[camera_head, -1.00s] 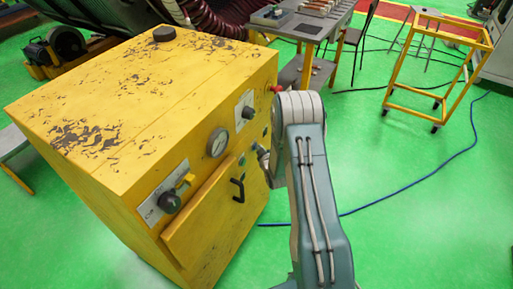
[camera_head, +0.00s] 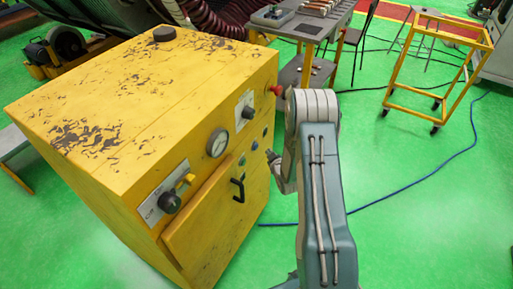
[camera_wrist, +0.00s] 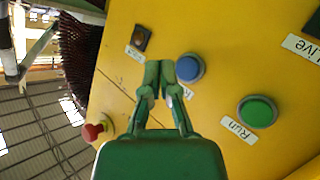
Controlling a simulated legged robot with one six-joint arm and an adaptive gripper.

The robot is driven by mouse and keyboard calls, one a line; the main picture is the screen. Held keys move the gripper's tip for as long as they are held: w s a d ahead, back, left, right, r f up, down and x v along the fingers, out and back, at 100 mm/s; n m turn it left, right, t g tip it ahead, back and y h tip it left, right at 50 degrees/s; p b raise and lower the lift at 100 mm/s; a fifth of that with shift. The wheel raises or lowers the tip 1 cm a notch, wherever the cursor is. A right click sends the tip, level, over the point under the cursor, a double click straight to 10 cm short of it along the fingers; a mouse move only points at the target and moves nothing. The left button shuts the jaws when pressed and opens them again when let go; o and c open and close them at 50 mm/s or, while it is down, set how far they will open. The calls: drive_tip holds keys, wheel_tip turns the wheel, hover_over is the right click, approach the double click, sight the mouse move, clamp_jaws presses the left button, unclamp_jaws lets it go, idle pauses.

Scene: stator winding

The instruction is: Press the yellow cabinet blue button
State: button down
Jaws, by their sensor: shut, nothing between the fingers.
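The yellow cabinet (camera_head: 110,110) fills the left and middle of the head view, with its control face turned to the front right. In the wrist view its blue button (camera_wrist: 189,67) is round with a grey rim. My gripper (camera_wrist: 160,66) is shut and empty, with its fingertips just left of the blue button in that picture. Whether they touch the panel cannot be told from the wrist view. In the head view my gripper (camera_head: 270,156) is small and sits just right of the cabinet's front face, with a slight gap.
A green button (camera_wrist: 257,111) labelled "Run", a dark switch (camera_wrist: 140,38) and a red mushroom button (camera_wrist: 93,131) are close by on the cabinet. A black handle (camera_head: 238,190) sticks out from its front.

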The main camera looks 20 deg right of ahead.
drive_tip(key=shift+s+d, duration=0.7)
drive_tip(key=shift+s, duration=0.25)
drive_tip(key=s+a+r+m+g, duration=0.1)
drive_tip(key=s+a+r, duration=0.15)
drive_tip(key=r, duration=0.55)
drive_tip(key=s+a+r+g, duration=0.1)
drive_tip(key=a+r+g, duration=0.15)
drive_tip(key=r, duration=0.55)
drive_tip(key=s+a+r+m+g, duration=0.1)
drive_tip(key=s+a+r, duration=0.15)
drive_tip(key=r, duration=0.55)
drive_tip(key=s+a+r+g, duration=0.1)
drive_tip(key=s+a+r, duration=0.2)
drive_tip(key=s, duration=0.5)
drive_tip(key=s+a+r+m+g, duration=0.1)
drive_tip(key=s+a+r+g, duration=0.1)
drive_tip(key=s, duration=0.7)
drive_tip(key=s+a+r+m+g+y, duration=0.1)
drive_tip(key=s+a+r, duration=0.4)
drive_tip(key=s, duration=0.4)
drive_tip(key=shift+a, duration=0.3)
